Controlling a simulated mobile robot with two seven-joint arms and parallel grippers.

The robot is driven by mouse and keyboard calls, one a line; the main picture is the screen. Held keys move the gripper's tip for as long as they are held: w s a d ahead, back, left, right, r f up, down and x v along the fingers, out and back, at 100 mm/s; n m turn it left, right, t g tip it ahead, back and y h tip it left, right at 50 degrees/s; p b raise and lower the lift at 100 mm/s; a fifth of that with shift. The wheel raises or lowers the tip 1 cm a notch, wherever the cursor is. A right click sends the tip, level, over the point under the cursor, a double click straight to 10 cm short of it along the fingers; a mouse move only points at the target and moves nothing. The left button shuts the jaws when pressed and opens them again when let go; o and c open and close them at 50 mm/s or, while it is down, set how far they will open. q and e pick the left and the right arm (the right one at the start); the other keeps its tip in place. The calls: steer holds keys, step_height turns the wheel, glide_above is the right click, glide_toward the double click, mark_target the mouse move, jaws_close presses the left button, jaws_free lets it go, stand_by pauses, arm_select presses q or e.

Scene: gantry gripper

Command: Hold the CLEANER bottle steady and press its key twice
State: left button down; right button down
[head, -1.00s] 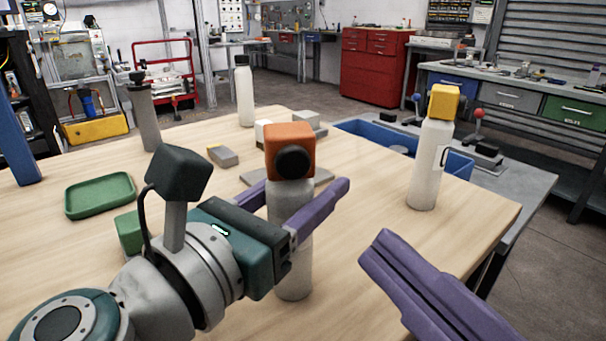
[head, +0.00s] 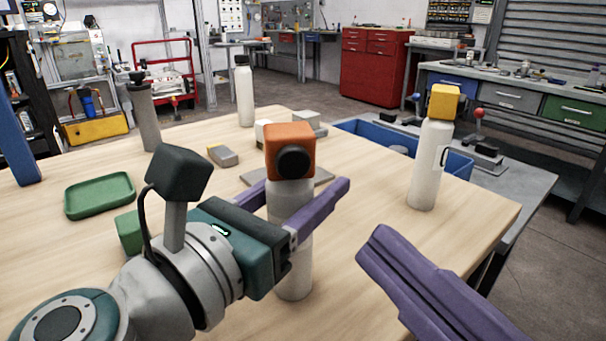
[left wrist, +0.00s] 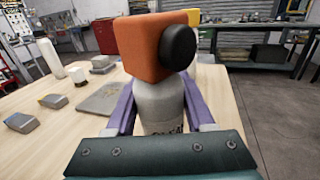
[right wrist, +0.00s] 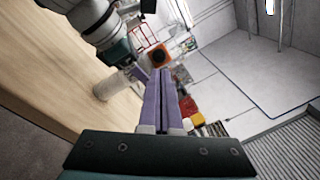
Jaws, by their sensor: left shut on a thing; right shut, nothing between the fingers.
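A pale bottle (head: 293,270) with an orange block head (head: 290,138) stands upright on the table. A round black key (head: 294,161) sticks out of the head's near side; it also shows in the left wrist view (left wrist: 179,47). Lettering on the bottle is mostly hidden, so I cannot read its name. My left gripper (head: 305,190) is shut around the bottle just below the head, a purple finger on each side. My right gripper (head: 372,245) is shut and empty, in front and to the right of the bottle, apart from the key. The right wrist view shows the orange head (right wrist: 160,55) beyond its fingertips.
A yellow-headed bottle (head: 427,165) stands at the table's right side. A white bottle (head: 244,92) and a grey one (head: 144,118) stand farther back. A green tray (head: 100,196) lies at left. A blue bin (head: 460,165) is beyond the right edge.

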mark_target(293, 162)
steer(key=w+a+n+g+y, duration=0.3)
steer(key=w+n+y, duration=0.4)
steer(key=n, duration=1.1)
steer(key=shift+a+r+g, duration=0.3)
steer(key=shift+a+g, duration=0.05)
steer(key=shift+g, duration=0.15)
steer(key=shift+w, duration=0.25)
stand_by(0.8)
steer(key=shift+w, duration=0.3)
steer(key=shift+s, duration=0.45)
